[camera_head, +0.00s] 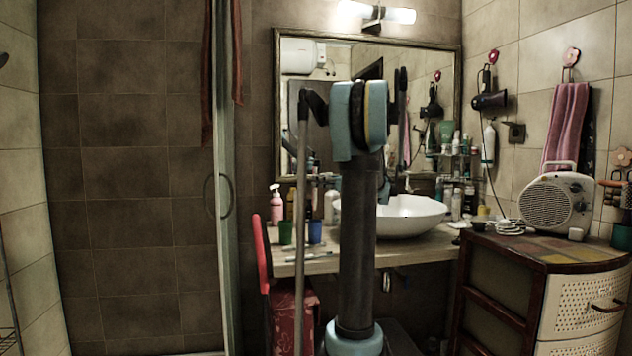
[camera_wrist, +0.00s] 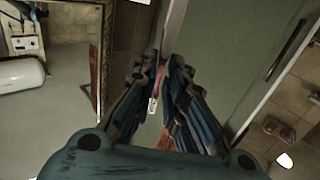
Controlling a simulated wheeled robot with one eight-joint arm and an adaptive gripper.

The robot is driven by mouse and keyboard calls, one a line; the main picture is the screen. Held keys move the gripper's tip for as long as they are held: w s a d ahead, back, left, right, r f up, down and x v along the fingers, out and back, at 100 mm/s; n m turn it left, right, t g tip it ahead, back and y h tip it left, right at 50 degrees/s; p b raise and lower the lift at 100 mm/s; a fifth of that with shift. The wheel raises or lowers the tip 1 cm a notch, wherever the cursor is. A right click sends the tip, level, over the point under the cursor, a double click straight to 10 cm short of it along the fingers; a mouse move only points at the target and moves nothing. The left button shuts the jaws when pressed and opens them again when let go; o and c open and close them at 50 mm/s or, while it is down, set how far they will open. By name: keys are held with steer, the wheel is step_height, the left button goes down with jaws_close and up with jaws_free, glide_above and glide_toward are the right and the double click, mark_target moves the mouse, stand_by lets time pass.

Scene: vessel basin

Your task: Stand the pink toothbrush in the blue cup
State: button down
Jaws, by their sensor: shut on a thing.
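The blue cup (camera_head: 315,232) stands upright on the counter, left of the basin, close to a green cup (camera_head: 285,232). In the wrist view, my gripper (camera_wrist: 163,70) is shut on a thin pink and white thing (camera_wrist: 154,103), which appears to be the pink toothbrush. Most of it is hidden between the fingers. My arm blocks part of the head view, and the gripper is not clearly visible there. The blue cup cannot be made out in the wrist view, so their exact distance is unclear.
The wooden counter (camera_head: 330,264) carries a white basin (camera_head: 408,217), a pink pump bottle (camera_head: 276,203) and thin items lying in front of the cups. A mirror stands behind. A red chair-like thing (camera_head: 261,250) is at the counter's left end; a cabinet with a fan heater (camera_head: 557,200) is right.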

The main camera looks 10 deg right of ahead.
step_height(320, 180, down, 9)
stand_by(1.2)
steer(key=shift+f, duration=0.1)
steer(key=c, duration=1.6)
jaws_free()
steer(key=shift+o, duration=0.2)
step_height(320, 180, up, 10)
steer(key=shift+f, duration=0.1)
